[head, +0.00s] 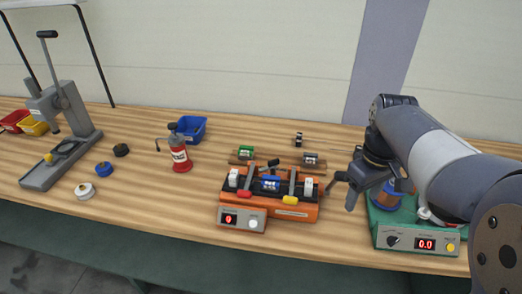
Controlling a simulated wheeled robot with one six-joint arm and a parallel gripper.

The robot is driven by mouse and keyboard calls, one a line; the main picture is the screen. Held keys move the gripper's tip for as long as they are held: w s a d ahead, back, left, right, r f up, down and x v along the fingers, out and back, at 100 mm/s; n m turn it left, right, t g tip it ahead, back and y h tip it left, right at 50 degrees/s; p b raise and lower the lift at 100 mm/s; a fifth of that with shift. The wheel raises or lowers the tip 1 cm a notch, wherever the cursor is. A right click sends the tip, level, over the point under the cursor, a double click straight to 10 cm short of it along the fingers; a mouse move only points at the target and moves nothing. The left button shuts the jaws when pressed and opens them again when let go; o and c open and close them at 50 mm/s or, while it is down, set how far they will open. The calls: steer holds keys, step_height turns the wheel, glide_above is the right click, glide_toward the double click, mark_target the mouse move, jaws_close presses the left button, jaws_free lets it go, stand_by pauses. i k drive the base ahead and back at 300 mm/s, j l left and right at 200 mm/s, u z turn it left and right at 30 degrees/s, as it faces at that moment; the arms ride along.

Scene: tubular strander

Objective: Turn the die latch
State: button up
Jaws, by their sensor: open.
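An orange fixture (300,214) stands on the bench at the centre, with a blue block (270,184) in its middle. A small black-tipped lever (273,163) rises just behind the blue block; I cannot tell for sure whether it is the die latch. Two more levers lie on the fixture, one with a red handle (244,194) and one with a yellow handle (289,199). My gripper (342,188) is open and empty, to the right of the fixture and apart from it.
A green unit (388,222) with a display and a blue-brown spool stands at the right, partly hidden by my arm. Behind the fixture are green (246,152) and grey (310,158) blocks. A red bottle (180,158), blue bin (190,128) and grey lever press (62,160) are left.

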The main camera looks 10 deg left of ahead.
mark_target(273, 163)
steer(key=i+j+u, duration=0.3)
steer(key=u, duration=0.15)
steer(key=i+j+z, duration=0.45)
steer(key=j, duration=0.25)
